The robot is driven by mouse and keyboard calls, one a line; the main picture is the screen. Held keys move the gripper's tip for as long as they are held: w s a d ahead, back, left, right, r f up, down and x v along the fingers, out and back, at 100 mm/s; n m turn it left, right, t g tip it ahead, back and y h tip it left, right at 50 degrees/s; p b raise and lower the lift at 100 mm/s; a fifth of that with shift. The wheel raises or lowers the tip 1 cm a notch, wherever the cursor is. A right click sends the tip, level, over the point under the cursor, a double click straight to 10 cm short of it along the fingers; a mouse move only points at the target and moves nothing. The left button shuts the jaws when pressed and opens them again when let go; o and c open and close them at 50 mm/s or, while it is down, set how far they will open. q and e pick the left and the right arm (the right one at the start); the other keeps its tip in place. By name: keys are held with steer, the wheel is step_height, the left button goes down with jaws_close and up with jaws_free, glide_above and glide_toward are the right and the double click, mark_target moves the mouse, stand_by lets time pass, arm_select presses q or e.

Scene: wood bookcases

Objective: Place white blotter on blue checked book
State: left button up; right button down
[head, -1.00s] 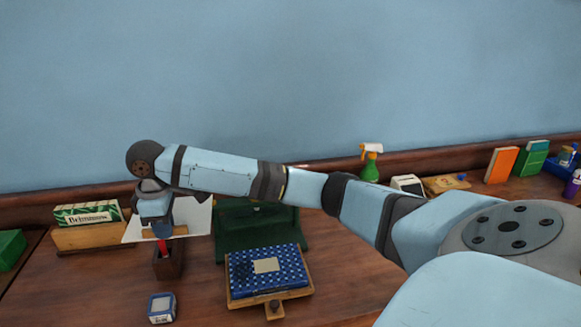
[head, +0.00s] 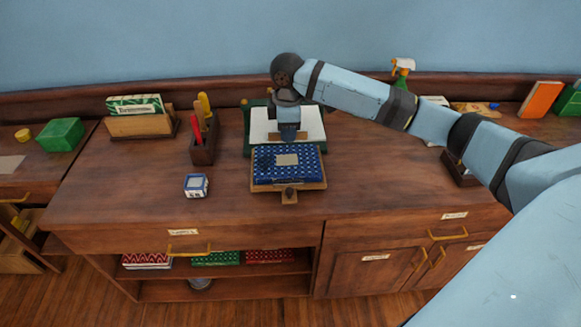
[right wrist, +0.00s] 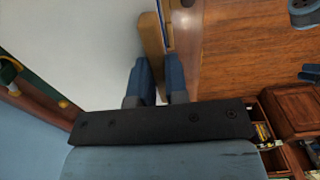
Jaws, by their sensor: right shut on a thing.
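The white blotter (head: 262,124) is held by its front edge in my right gripper (head: 289,137), which is shut on it. In the head view it covers part of a green case behind the book. In the right wrist view the blotter (right wrist: 80,45) is a broad white sheet to the left of the fingers (right wrist: 157,85), with a wooden strip between them. The blue checked book (head: 310,165) lies on a wooden stand just in front of the gripper, with a pale label on its cover. The gap between blotter and book is unclear. My left gripper is out of view.
A dark holder (head: 203,152) with red and yellow tools stands left of the book. A small white-and-blue box (head: 196,185) lies in front of it. A letter rack (head: 140,127) is further left. The green case (head: 256,146) is behind the book.

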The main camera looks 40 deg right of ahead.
step_height(320, 180, down, 14)
steer(key=shift+r, duration=0.2)
stand_by(0.4)
steer(key=c, duration=1.1)
jaws_free()
steer(key=shift+f, duration=0.1)
